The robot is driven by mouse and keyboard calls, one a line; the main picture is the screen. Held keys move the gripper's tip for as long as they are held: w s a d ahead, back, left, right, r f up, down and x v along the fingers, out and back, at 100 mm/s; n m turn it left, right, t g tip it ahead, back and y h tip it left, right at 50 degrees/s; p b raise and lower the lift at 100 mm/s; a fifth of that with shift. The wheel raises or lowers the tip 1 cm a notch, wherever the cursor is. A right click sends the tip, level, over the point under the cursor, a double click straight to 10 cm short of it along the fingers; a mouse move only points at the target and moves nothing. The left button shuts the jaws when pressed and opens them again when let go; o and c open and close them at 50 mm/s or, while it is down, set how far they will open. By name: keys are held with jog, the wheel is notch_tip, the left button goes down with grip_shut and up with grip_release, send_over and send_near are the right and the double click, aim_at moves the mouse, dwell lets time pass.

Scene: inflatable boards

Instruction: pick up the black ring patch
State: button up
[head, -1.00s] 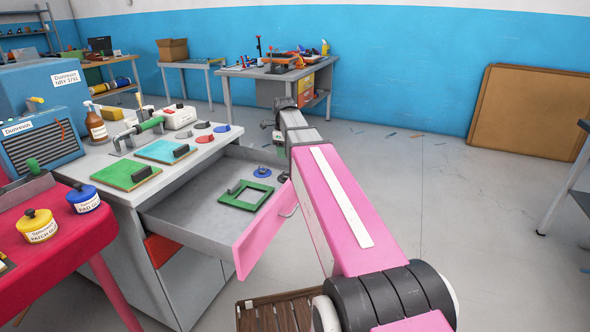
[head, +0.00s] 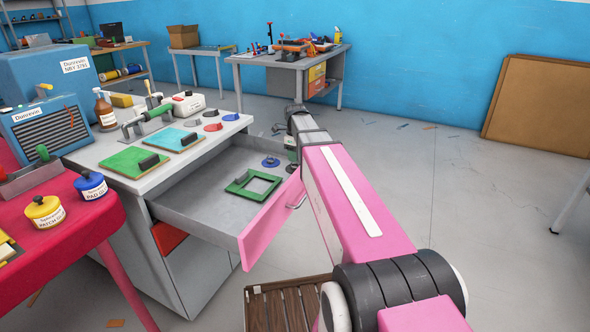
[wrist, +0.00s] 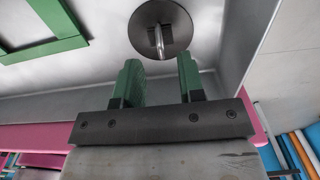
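The black ring patch (wrist: 160,28) is a dark grey-black disc with a small upright grip in its middle. In the wrist view it lies on the drawer floor near the corner of the front and right-hand walls. My gripper (wrist: 160,70) has two green fingers, apart and empty. In the wrist view the patch shows just beyond the gap between the fingertips, and no contact shows. In the head view my arm reaches over the right front corner of the open drawer (head: 205,200).
A green square frame (head: 240,190) lies left of the patch, also in the wrist view (wrist: 40,50). A blue disc (head: 271,161) lies farther back in the drawer. The pink drawer front (head: 265,222) stands close below my arm. A wooden slatted pallet (head: 290,305) lies on the floor.

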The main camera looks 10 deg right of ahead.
aim_at(295, 165)
jog(key=shift+w+f, duration=0.1)
jog(key=shift+f, duration=1.8)
grip_shut()
jog(key=shift+r, duration=0.1)
